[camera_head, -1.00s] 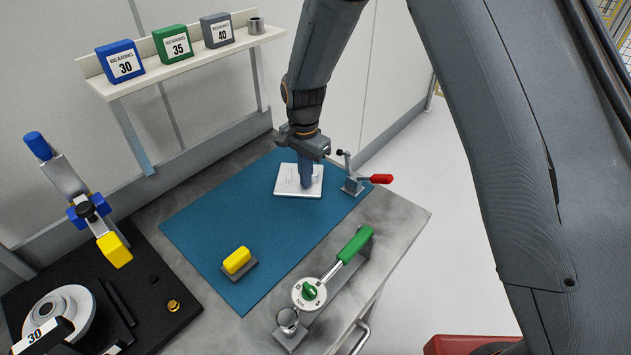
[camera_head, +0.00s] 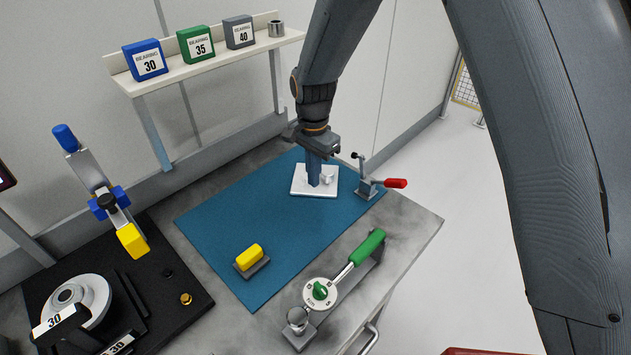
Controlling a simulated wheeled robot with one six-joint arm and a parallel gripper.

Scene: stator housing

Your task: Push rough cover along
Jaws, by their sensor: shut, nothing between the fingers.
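The rough cover (camera_head: 298,186) is a pale, square plate lying flat near the far right part of the blue mat. My gripper (camera_head: 313,183) points down over the middle of it, with its fingers shut and empty. The fingertips are at or very close to the plate's top; I cannot tell whether they touch. A small pale raised piece (camera_head: 327,180) shows on the plate just right of the fingers. The fingers hide part of the plate's middle.
A toggle clamp (camera_head: 367,187) with a red handle stands just right of the cover. A yellow block (camera_head: 249,257) on a grey base and a green-handled tool (camera_head: 345,271) are nearer. A black fixture (camera_head: 180,270) is at left. The middle of the blue mat (camera_head: 235,220) is clear.

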